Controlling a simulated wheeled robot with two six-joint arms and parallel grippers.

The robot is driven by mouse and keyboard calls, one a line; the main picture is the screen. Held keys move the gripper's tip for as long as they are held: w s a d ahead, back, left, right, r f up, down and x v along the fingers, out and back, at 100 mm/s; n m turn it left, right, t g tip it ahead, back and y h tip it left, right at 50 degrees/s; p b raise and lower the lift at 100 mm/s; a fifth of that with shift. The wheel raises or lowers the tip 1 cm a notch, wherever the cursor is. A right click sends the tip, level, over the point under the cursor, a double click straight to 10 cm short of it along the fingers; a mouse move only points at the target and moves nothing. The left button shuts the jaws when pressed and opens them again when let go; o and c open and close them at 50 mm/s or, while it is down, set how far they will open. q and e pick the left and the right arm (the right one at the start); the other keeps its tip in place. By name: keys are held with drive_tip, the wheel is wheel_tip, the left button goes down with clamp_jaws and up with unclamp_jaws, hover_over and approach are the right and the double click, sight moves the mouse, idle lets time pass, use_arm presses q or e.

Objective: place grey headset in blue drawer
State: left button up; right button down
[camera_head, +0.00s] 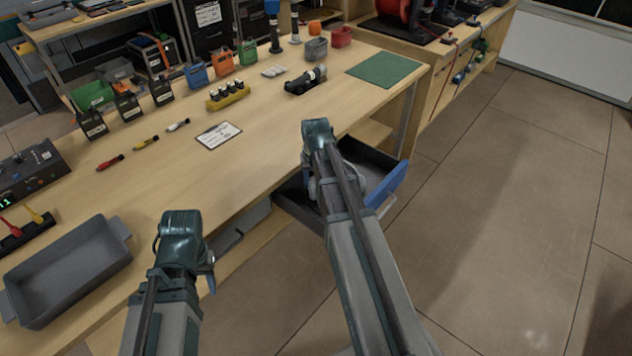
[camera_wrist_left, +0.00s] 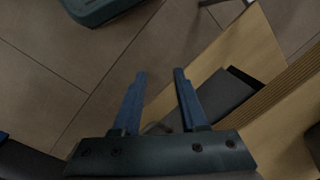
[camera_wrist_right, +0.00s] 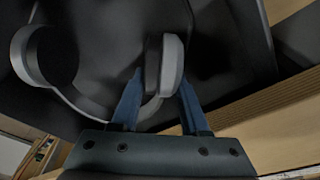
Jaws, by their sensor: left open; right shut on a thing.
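The grey headset (camera_wrist_right: 172,68) hangs in my right gripper (camera_wrist_right: 158,88). In the right wrist view, one ear cup is between the blue fingers, and the other cup is out to the left over a dark surface. The blue drawer (camera_head: 389,186) is pulled out below the table edge in the head view, with a blue front and dark grey inside. My right arm reaches over the drawer and hides part of it. I cannot tell whether the headset touches the drawer floor. My left gripper (camera_wrist_left: 157,76) is open and empty, near the table's front edge.
A grey bin (camera_head: 70,270) stands on the table at the near left. A white label card (camera_head: 219,135), several radios (camera_head: 126,107) and a green mat (camera_head: 384,69) are also on the table. The floor right of the drawer is clear.

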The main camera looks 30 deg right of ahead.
drive_tip(key=shift+d+f, duration=0.1)
drive_tip(key=shift+f, duration=0.05)
drive_tip(key=shift+f, duration=0.1)
drive_tip(key=shift+c, duration=2)
unclamp_jaws()
wheel_tip(320, 180, up, 12)
drive_tip(key=s+a+p, duration=0.1)
drive_tip(key=s+p, duration=0.1)
drive_tip(key=p, duration=1)
drive_tip(key=shift+s, duration=0.1)
